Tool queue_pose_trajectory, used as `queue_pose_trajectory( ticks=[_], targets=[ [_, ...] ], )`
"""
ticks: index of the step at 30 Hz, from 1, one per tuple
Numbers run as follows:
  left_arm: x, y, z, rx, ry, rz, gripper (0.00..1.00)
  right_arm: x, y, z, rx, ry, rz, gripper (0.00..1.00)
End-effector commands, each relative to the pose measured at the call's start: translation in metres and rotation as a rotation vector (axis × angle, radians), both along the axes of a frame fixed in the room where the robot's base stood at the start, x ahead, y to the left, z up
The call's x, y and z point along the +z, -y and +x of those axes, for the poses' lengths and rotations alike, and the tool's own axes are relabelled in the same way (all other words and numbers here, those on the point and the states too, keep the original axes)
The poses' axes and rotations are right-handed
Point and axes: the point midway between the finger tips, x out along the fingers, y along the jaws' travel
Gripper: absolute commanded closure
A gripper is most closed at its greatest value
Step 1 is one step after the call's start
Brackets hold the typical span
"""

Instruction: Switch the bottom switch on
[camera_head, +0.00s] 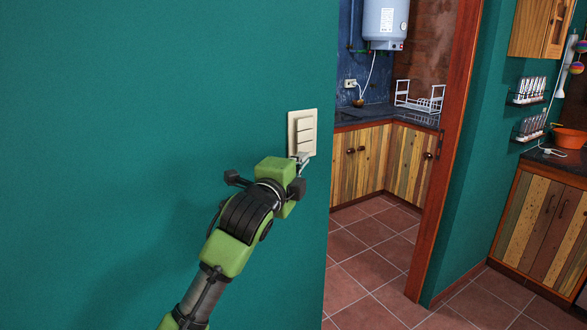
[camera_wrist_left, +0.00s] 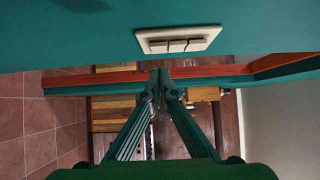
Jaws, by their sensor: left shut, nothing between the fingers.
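A cream switch plate (camera_head: 292,132) with three rockers stacked one above another is on the green wall. The bottom switch (camera_head: 306,148) is the lowest rocker, just above my left fingertips in the head view. My left gripper (camera_head: 303,158) is shut and empty at the plate's lower edge. In the left wrist view the plate (camera_wrist_left: 205,37) lies across the top, and the closed fingertips (camera_wrist_left: 158,78) appear below it. I cannot tell whether the fingertips touch the plate or the switch, nor which way the rocker is tilted. My right gripper is not in view.
The green wall (camera_head: 150,90) ends just right of the plate. Beyond is a doorway with a reddish wooden frame (camera_head: 447,150), a tiled floor (camera_head: 375,250) and wooden kitchen cabinets (camera_head: 360,160). A white water heater (camera_head: 385,22) hangs at the back.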

Motion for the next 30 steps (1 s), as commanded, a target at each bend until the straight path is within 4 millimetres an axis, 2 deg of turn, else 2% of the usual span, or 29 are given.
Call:
queue_pose_trajectory(
  ticks=[3, 9, 15, 24, 26, 29, 30],
  targets=[
    [0.000, -0.006, -0.020, -0.001, 0.001, 0.001, 1.00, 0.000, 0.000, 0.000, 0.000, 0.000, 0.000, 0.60],
    [0.000, -0.012, -0.042, 0.000, 0.000, 0.000, 1.00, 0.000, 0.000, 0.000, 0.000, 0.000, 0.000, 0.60],
    [0.000, -0.014, -0.049, 0.000, 0.000, 0.000, 1.00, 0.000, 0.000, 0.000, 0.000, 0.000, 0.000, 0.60],
    [-0.003, -0.014, -0.048, 0.001, -0.005, -0.003, 1.00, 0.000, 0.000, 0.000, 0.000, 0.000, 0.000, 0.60],
    [-0.013, -0.016, -0.044, 0.005, -0.023, -0.013, 1.00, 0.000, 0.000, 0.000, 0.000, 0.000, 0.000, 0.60],
    [-0.051, -0.022, -0.032, 0.022, -0.094, -0.055, 1.00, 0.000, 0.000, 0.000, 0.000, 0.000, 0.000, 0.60],
    [-0.074, -0.026, -0.025, 0.033, -0.134, -0.082, 1.00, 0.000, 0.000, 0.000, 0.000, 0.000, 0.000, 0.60]
  ],
)
